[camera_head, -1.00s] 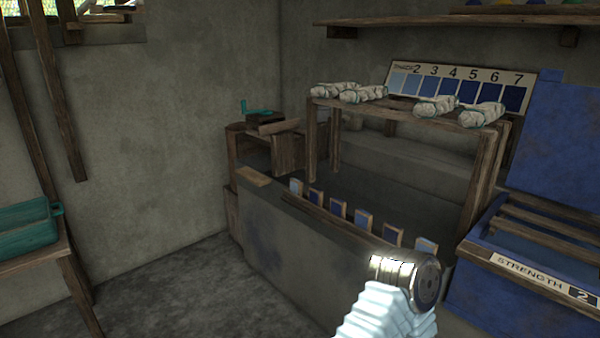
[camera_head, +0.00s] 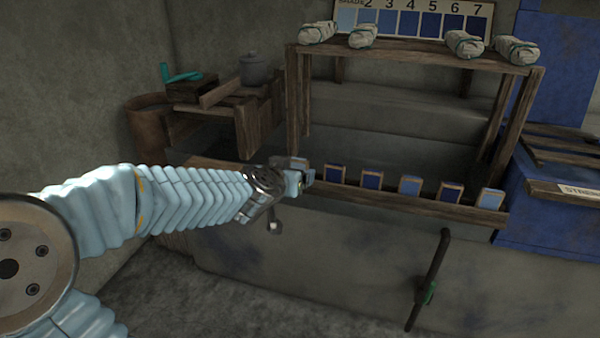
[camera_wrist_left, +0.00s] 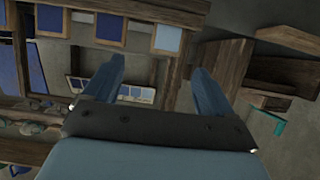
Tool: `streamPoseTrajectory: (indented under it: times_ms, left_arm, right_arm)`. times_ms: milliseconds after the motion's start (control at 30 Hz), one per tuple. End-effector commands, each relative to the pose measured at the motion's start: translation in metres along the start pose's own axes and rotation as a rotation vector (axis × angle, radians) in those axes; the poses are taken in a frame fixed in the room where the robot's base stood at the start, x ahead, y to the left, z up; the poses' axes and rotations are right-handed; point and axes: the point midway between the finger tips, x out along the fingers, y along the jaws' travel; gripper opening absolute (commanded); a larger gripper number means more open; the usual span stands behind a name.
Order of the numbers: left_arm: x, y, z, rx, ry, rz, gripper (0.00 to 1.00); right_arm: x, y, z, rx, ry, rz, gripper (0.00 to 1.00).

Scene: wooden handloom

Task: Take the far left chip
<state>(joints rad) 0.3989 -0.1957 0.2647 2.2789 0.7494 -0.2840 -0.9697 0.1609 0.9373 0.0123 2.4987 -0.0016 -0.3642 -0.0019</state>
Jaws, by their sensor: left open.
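A row of chips stands in the wooden rack (camera_head: 400,202) along the front ledge. The far left chip (camera_head: 291,162) is mostly hidden behind my left gripper (camera_head: 301,181) in the head view. In the left wrist view, the far left chip (camera_wrist_left: 168,38) is light blue with a wooden edge. It lies just beyond the open fingertips of my left gripper (camera_wrist_left: 157,65), within the gap between them, and no grip shows. The neighbouring chip (camera_head: 335,173) is dark blue and stands just to the right. My right gripper is not in view.
A wooden frame (camera_head: 415,54) with several tied bundles stands over the ledge. A shade board (camera_head: 410,22) is behind it. A grey pot (camera_head: 256,70) and wooden blocks are at the back left. A dark crank with a green grip (camera_head: 432,285) hangs in front.

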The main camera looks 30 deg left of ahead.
Motion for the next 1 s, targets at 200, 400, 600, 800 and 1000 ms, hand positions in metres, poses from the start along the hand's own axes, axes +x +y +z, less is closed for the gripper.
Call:
streamPoseTrajectory:
  times_ms: [200, 400, 600, 800, 1000]
  left_arm:
    - [0.045, -0.001, 0.002, 0.001, 0.001, 0.0, 0.85]
    - [0.075, -0.001, 0.0, 0.002, 0.002, -0.001, 0.85]
    - [0.094, -0.004, 0.001, 0.001, 0.001, -0.002, 0.85]
    - [0.125, -0.007, -0.001, 0.0, 0.001, -0.001, 0.85]
    - [0.132, -0.007, -0.002, 0.002, 0.003, -0.001, 0.85]
  right_arm:
    - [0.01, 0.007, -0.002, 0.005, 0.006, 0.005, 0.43]
    - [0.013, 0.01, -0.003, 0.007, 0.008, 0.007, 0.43]
    - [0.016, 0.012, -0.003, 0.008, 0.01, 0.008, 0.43]
    - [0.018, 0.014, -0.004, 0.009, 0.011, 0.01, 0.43]
    - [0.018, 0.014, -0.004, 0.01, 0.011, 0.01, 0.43]
